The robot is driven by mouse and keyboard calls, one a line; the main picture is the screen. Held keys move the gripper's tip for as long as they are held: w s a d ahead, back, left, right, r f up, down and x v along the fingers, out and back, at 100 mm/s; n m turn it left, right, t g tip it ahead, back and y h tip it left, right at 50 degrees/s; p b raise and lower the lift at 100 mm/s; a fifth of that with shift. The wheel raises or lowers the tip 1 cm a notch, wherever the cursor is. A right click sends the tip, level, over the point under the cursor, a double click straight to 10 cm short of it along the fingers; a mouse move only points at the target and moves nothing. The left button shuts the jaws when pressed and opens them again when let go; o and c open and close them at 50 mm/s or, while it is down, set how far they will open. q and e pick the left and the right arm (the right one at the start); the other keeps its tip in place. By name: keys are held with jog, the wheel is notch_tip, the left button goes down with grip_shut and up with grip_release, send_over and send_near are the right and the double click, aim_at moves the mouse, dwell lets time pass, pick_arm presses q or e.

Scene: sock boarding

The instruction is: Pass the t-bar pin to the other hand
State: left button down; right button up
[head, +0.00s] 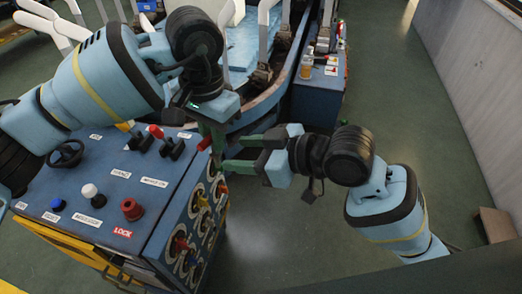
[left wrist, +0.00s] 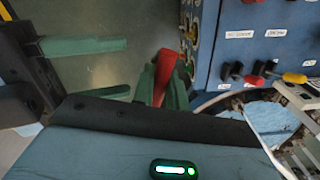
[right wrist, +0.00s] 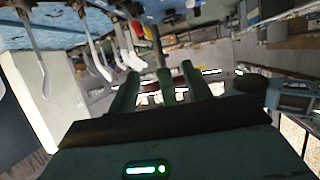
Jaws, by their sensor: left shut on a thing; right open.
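The t-bar pin shows as a red piece (left wrist: 166,66) between the green fingers of my left gripper (left wrist: 162,90) in the left wrist view. In the head view, my left gripper (head: 213,138) is shut on it, near the console's upper right corner, with a bit of red (head: 204,144) beside the fingers. My right gripper (head: 225,155) is open just right of and below the left one, fingers pointing left. Its spread fingers (right wrist: 160,85) show in the right wrist view with a green piece between them; I cannot tell whether that is pin or finger. Most of the pin is hidden.
The blue console (head: 150,215) has labels, knobs and levers on top and round sockets (head: 195,225) on its right side, close to both grippers. A boat-like frame (head: 262,105) stands behind. A blue cart (head: 318,90) stands at the back.

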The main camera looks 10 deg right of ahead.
jog(key=x, duration=0.7)
jog(key=shift+w+a, duration=0.1)
jog(key=shift+a, duration=0.1)
jog(key=shift+c, duration=0.3)
jog(key=c, duration=1)
pick_arm(q)
jog(key=c, duration=1.3)
grip_release()
pick_arm(e)
grip_shut()
pick_arm(q)
jog(key=shift+r, duration=0.1)
notch_tip(320, 180, up, 12)
jog(key=shift+f, duration=0.1)
jog(key=shift+d, duration=0.1)
